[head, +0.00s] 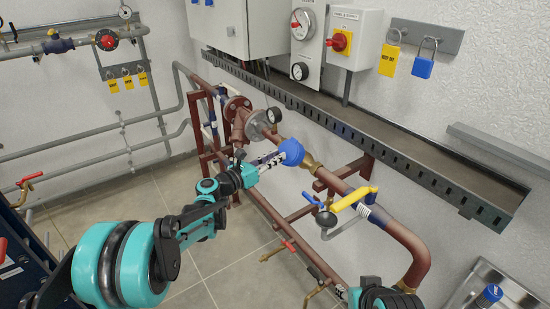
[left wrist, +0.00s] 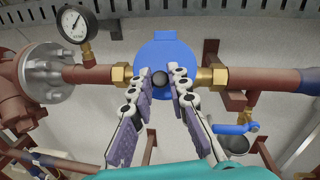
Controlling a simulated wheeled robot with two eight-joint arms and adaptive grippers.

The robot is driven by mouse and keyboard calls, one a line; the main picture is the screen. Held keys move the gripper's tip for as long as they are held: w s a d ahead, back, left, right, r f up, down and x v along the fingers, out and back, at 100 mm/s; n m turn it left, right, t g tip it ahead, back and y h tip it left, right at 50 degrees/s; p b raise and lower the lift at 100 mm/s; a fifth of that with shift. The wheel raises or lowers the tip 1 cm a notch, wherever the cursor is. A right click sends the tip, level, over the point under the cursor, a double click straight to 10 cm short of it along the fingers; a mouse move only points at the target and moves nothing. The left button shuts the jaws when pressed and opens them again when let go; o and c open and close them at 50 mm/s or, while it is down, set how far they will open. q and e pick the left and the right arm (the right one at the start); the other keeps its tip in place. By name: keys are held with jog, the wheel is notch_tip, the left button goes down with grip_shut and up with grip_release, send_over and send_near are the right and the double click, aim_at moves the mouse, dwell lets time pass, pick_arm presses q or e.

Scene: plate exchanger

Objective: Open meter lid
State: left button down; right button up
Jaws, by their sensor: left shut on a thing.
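The blue water meter (head: 292,152) with its round blue lid sits on the brown pipe between brass fittings. It also shows in the left wrist view as a blue body (left wrist: 167,47) with a small dark knob (left wrist: 160,79) at its front. My left gripper (head: 278,158) reaches the meter from the left. In the left wrist view its two fingers (left wrist: 162,74) are on either side of the knob, shut on it. The fingers hide part of the lid. My right gripper (head: 342,291) shows only in part at the bottom edge of the head view.
A pressure gauge (left wrist: 73,24) stands on the pipe left of the meter. A perforated cable tray (head: 350,124) runs along the wall above. Tiled floor lies open below left.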

pick_arm(q)
notch_tip(320, 180, up, 12)
jog(key=r+m+g+y+p, duration=0.1)
jog(key=g+y+p, duration=0.65)
jog(key=p, duration=1.35)
send_over(288, 152)
jog(key=shift+a+f+t, duration=0.15)
jog(key=shift+f+t, duration=0.1)
jog(key=shift+t, duration=0.1)
jog(key=shift+w, duration=0.1)
